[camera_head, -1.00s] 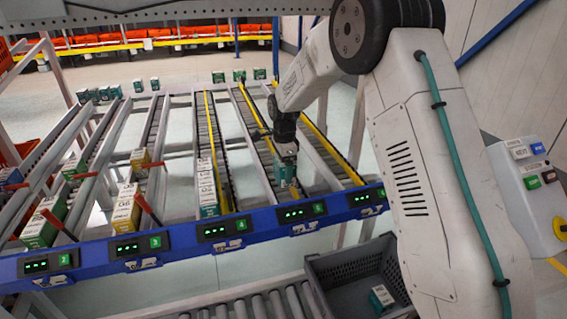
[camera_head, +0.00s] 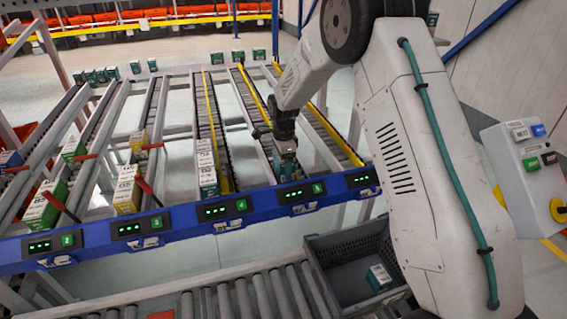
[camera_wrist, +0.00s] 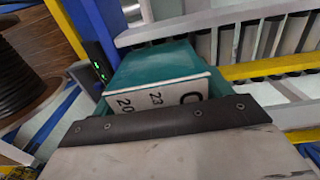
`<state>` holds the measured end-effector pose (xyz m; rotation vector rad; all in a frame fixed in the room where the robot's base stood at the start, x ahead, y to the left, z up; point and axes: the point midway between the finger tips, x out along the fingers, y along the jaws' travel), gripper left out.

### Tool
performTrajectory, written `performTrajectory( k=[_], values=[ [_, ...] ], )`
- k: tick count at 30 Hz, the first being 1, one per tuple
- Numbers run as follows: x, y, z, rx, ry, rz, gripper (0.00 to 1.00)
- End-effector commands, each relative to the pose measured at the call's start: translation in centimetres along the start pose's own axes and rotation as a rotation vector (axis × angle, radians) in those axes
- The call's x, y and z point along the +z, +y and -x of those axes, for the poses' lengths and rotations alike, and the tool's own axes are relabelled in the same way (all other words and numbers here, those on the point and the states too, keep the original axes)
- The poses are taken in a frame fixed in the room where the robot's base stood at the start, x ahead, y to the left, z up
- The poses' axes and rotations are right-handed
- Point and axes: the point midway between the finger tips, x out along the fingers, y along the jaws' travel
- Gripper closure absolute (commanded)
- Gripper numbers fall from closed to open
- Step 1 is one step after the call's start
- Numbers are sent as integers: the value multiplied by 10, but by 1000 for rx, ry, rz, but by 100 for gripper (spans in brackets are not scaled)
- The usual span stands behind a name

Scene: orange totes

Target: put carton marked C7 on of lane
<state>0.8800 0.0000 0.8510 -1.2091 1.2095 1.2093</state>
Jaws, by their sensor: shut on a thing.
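My gripper (camera_head: 285,146) is shut on a teal carton (camera_head: 287,169) at the front end of a roller lane (camera_head: 262,146) between yellow rails. In the wrist view the carton (camera_wrist: 165,65) shows a teal side and a white label with a "C", "23" and "20"; the rest of its marking is hidden by the dark finger edge (camera_wrist: 175,122). The carton is just behind the blue front beam (camera_head: 225,222). Whether it touches the rollers I cannot tell.
Red levers (camera_head: 148,190) stick up there. A grey tote (camera_head: 335,250) holding a small carton (camera_head: 379,277) is on the front roller conveyor (camera_head: 235,300).

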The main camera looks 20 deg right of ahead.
Motion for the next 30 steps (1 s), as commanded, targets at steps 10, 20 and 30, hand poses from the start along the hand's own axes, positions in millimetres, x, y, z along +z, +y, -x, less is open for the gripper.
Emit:
performTrajectory(
  k=[10, 20, 30],
  values=[
    [2, 0, 1, -1, 0, 0, 52],
    [2, 0, 1, 0, 0, 0, 0],
    [2, -1, 49, -3, 0, 0, 0]
  ],
)
